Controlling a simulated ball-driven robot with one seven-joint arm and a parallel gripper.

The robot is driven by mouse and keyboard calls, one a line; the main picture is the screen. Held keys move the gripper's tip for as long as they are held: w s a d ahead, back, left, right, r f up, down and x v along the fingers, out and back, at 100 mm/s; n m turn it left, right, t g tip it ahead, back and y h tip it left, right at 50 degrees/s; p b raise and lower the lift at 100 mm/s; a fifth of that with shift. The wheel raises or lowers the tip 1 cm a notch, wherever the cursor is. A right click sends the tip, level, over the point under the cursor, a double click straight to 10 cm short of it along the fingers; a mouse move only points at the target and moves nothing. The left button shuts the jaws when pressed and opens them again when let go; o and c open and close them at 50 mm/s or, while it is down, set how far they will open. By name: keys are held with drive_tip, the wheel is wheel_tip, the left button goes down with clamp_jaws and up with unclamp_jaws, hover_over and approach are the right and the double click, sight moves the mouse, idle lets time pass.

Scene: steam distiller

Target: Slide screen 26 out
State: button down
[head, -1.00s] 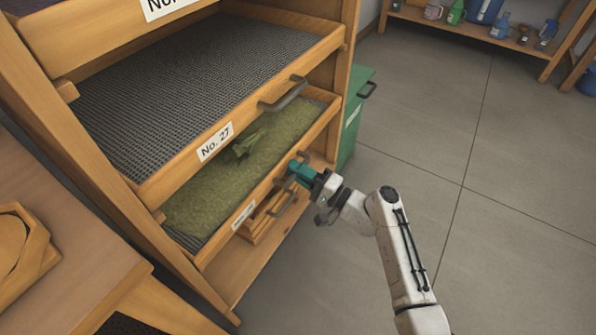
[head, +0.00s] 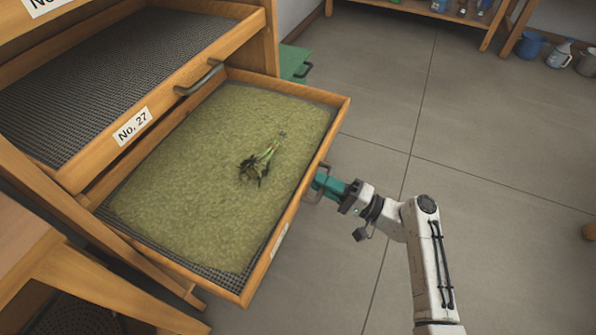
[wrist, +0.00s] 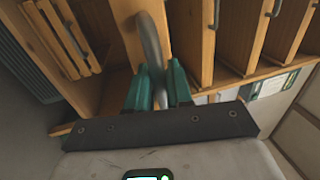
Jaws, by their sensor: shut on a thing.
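The lower screen (head: 215,170), a wooden-framed mesh tray below the one marked No. 27, stands well out of the rack. Its own label is seen too edge-on to read. In the wrist view the grey bar handle (wrist: 152,42) runs between the teal fingers (wrist: 158,88).
Screen No. 27 (head: 110,85) sits above, with its own handle (head: 200,78). A wooden table (head: 70,265) stands close at the lower left.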

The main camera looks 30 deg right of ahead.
drive_tip(key=r+v, duration=0.1)
drive_tip(key=v, duration=0.6)
drive_tip(key=shift+s+d+p, duration=0.2)
drive_tip(key=shift+p, duration=0.1)
drive_tip(key=c, duration=1.2)
unclamp_jaws()
drive_tip(key=shift+r, duration=0.1)
drive_tip(key=shift+d, duration=0.1)
drive_tip(key=p+v, duration=0.1)
drive_tip(key=v, duration=0.9)
drive_tip(key=shift+s+d, duration=0.15)
drive_tip(key=shift+s, duration=0.2)
